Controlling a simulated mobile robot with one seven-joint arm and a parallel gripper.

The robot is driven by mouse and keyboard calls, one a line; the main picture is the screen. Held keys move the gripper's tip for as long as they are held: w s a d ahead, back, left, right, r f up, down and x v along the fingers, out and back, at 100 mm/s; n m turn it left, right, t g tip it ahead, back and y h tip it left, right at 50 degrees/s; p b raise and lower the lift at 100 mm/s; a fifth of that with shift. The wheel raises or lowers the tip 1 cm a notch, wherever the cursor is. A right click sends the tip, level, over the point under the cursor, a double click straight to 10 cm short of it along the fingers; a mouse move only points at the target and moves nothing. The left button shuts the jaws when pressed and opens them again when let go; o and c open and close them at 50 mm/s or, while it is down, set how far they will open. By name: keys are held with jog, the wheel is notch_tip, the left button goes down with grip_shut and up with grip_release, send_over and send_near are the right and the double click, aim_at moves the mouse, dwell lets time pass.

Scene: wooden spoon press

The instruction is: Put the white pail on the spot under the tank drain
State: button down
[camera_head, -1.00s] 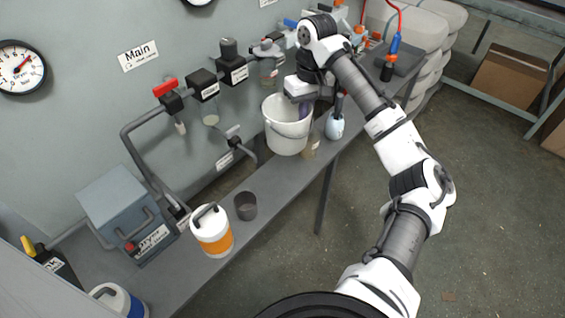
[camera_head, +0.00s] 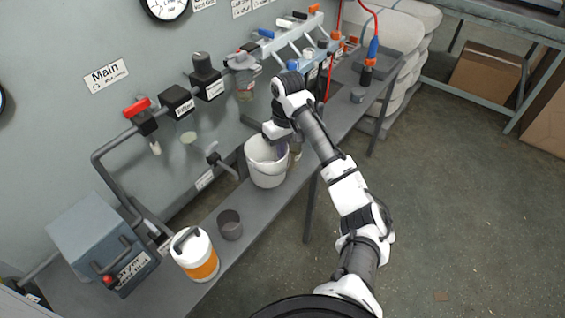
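The white pail (camera_head: 266,168) is upright over the narrow grey bench (camera_head: 262,203), near its wall side. I cannot tell whether its base touches the bench. A bent grey pipe with a valve (camera_head: 213,157) comes from the wall just left of the pail. I cannot tell whether this is the tank drain, and no marked spot shows.
A dark cup (camera_head: 230,225) and a white-and-orange jug (camera_head: 195,256) stand left of the pail. A blue-grey box (camera_head: 100,240) is at the far left. Behind my arm are a blue manifold (camera_head: 290,35) and red hoses. The floor at right is clear.

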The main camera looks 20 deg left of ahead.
aim_at(267, 162)
jog(key=shift+f, duration=2.7)
jog(key=shift+f, duration=0.1)
jog(key=c, duration=2)
grip_release()
jog(key=shift+o, duration=0.2)
